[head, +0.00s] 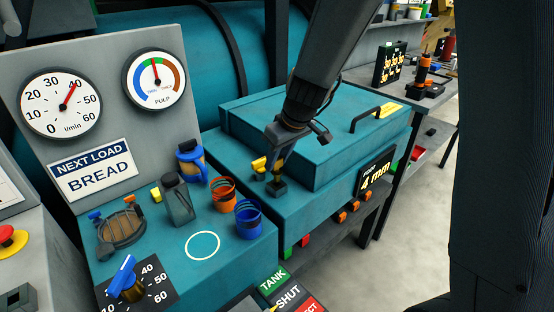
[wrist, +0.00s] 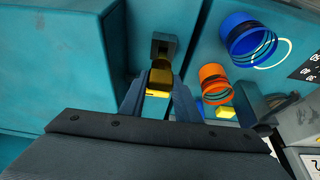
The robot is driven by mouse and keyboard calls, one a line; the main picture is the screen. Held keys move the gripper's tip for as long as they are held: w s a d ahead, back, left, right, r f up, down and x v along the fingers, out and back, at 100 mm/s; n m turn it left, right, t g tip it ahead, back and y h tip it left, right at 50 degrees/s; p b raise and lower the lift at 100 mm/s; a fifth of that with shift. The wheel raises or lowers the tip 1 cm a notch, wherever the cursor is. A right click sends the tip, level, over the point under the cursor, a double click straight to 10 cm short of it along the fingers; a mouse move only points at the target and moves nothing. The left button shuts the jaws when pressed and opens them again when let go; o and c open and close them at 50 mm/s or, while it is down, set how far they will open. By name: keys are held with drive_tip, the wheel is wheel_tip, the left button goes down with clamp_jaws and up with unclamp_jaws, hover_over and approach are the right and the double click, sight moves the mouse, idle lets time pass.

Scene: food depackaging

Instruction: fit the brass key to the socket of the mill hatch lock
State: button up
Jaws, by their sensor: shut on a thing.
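The brass key (wrist: 160,76) is held between the two fingers of my gripper (wrist: 158,92) in the wrist view. In the head view my gripper (head: 273,168) is low over the front of the teal mill, with the yellow key (head: 259,164) showing at its left. The lock socket is a small dark block (head: 277,188) on the teal ledge in front of the hatch (head: 300,150). In the wrist view the socket block (wrist: 164,45) is right beyond the key's far end. I cannot tell whether the key's tip is inside it or just short of it.
The hatch box rises close behind my gripper, with a black handle (head: 375,116) on top.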

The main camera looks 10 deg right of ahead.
sight(279, 166)
drive_tip(key=shift+f+b, duration=2.1)
drive_tip(key=shift+b, duration=0.3)
drive_tip(key=o, duration=1.1)
drive_tip(key=shift+o, duration=0.2)
drive_tip(key=shift+r, duration=0.1)
drive_tip(key=shift+v, duration=3.85)
drive_tip(key=shift+s, duration=0.1)
drive_tip(key=s+d+f+m+g+h, duration=0.1)
drive_tip(key=s+d+f+m, duration=0.2)
drive_tip(key=s, duration=0.5)
drive_tip(key=s+d+f+m+g+h, duration=0.1)
drive_tip(key=s+d+f+m+g, duration=0.1)
drive_tip(key=s+d+f, duration=0.3)
drive_tip(key=s+d+m, duration=0.1)
drive_tip(key=s, duration=0.3)
drive_tip(key=shift+d+f+m+h, duration=0.3)
drive_tip(key=shift+d+f+m, duration=0.05)
drive_tip(key=shift+f+m, duration=0.05)
